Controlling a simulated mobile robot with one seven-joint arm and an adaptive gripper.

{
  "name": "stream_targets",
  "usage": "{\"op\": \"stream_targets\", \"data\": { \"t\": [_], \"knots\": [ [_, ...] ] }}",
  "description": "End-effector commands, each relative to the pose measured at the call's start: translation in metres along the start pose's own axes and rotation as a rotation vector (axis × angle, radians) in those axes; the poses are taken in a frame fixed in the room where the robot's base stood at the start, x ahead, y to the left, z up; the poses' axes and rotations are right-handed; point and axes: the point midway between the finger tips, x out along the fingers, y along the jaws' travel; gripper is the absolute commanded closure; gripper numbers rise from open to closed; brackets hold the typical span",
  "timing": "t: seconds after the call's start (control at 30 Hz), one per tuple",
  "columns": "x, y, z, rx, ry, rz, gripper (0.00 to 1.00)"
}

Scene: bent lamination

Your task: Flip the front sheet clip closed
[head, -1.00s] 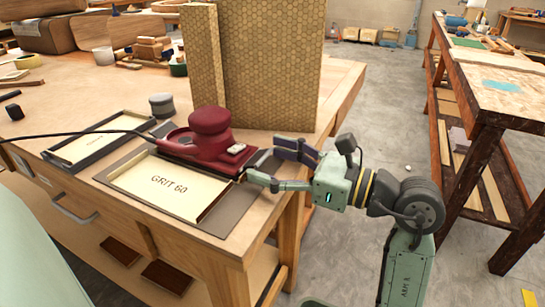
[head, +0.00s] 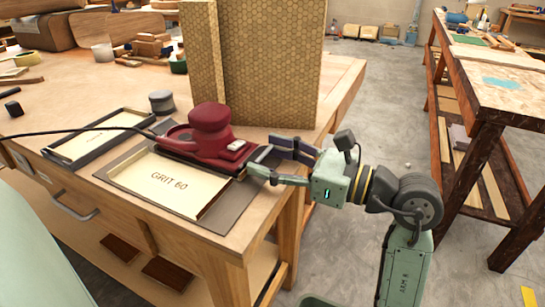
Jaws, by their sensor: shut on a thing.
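The red sander (head: 207,138) with its round top knob sits upright on the bench, its cable running off to the left. Its front sheet clip (head: 257,154) is at the right end of its base, a small grey part. My gripper (head: 263,156) is at this end, one finger on the far side and one on the near side, shut on the clip. The fingers hide part of the clip, and I cannot tell its exact angle.
A tray marked GRIT 60 (head: 150,188) lies in front of the sander, with another tray (head: 100,138) to its left. A tall honeycomb-patterned panel (head: 270,70) stands behind. A grey cylinder (head: 162,102) is nearby. The bench edge (head: 270,225) runs below my gripper.

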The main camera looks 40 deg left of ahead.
Motion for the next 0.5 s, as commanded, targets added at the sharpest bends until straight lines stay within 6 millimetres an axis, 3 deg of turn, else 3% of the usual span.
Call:
{"op": "stream_targets", "data": {
  "t": [0.27,0.5],
  "knots": [
    [0.0,0.0,0.005,-0.004,0.061,-0.001,0.72],
    [0.002,-0.001,0.013,-0.006,0.224,-0.003,0.72]
  ]
}}
